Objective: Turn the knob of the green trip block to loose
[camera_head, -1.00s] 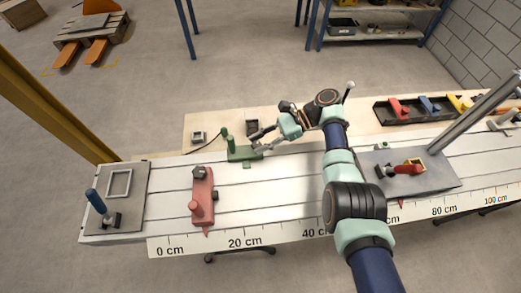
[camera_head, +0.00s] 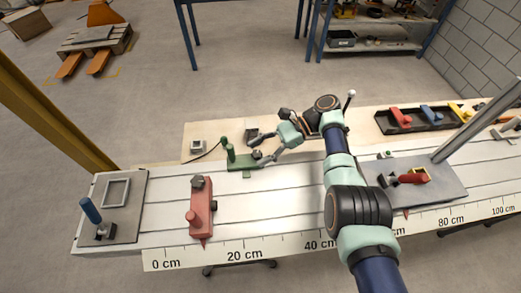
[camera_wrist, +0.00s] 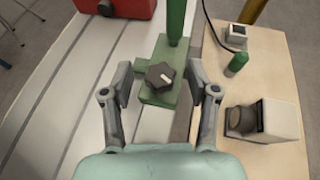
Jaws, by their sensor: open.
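The green trip block (camera_head: 243,162) sits on the slotted white bed, near its back edge, with an upright green post at its left end. In the wrist view the green block (camera_wrist: 157,98) carries a black lobed knob (camera_wrist: 160,76) with a pale pointer mark on top. My gripper (camera_head: 261,150) is at the right end of the block in the head view. In the wrist view my gripper (camera_wrist: 168,92) is open, one finger on each side of the knob, with visible gaps to it. I cannot read any setting label by the knob.
A red trip block (camera_head: 202,208) stands on the bed to the left, above the centimetre scale. A grey plate with a blue lever (camera_head: 90,210) is at the far left. A tray (camera_head: 420,118) of coloured blocks lies at the back right. A small box with a black dial (camera_wrist: 262,120) stands beside the bed.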

